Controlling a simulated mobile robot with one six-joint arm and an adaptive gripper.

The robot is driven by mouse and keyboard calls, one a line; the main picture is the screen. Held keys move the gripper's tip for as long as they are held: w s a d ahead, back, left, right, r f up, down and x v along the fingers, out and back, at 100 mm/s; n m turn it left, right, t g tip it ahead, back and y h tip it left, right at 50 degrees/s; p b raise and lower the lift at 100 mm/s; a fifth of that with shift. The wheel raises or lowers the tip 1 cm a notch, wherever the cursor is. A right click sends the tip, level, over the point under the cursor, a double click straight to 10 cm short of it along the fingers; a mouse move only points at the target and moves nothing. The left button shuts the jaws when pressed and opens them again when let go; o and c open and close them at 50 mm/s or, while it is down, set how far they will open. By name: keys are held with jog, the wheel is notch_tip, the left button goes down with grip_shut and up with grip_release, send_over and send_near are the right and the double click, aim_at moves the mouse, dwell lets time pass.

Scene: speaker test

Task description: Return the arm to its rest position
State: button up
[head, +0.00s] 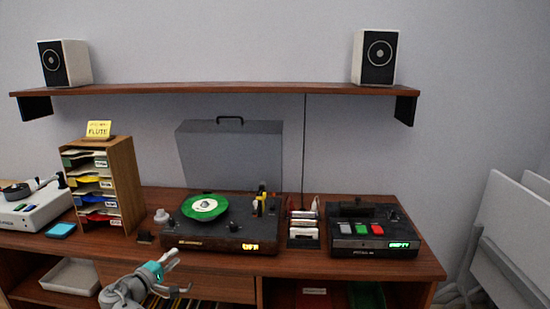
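My arm reaches in from the bottom left of the head view. My gripper (181,271) is in front of the wooden cabinet's front edge, low and left of centre. Its two fingers are apart and nothing shows between them. It appears clear of the turntable (226,243), which stands behind it on the cabinet top. A green record (187,207) with a pale label lies on the turntable, whose display reads "OFF".
A cassette deck (345,245) with a lit display stands right on the cabinet (300,262), beside a small rack of cases (303,228). A wooden sorter (125,185) and a white device (30,213) stand left. Two speakers (75,62) (387,57) sit on the shelf (220,88).

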jog(key=w+d+f+m+g, duration=0.1)
jog(key=d+f+m+g, duration=0.3)
jog(key=d, duration=1)
jog(key=w+d+f+m+g, duration=0.15)
jog(key=d+f+g, duration=0.45)
jog(key=d, duration=0.8)
jog(key=s+d+f+m+g+y, duration=0.35)
jog(key=s+d, duration=0.25)
jog(key=d, duration=0.3)
jog(key=s+d+f+m+g+y, duration=0.2)
jog(key=s+d+f+m+y, duration=0.15)
jog(key=s+d, duration=0.45)
notch_tip(320, 180, up, 17)
jog(key=w+p, duration=0.1)
jog(key=p, duration=1.6)
jog(key=shift+d+p, duration=0.3)
jog(key=shift+d, duration=0.15)
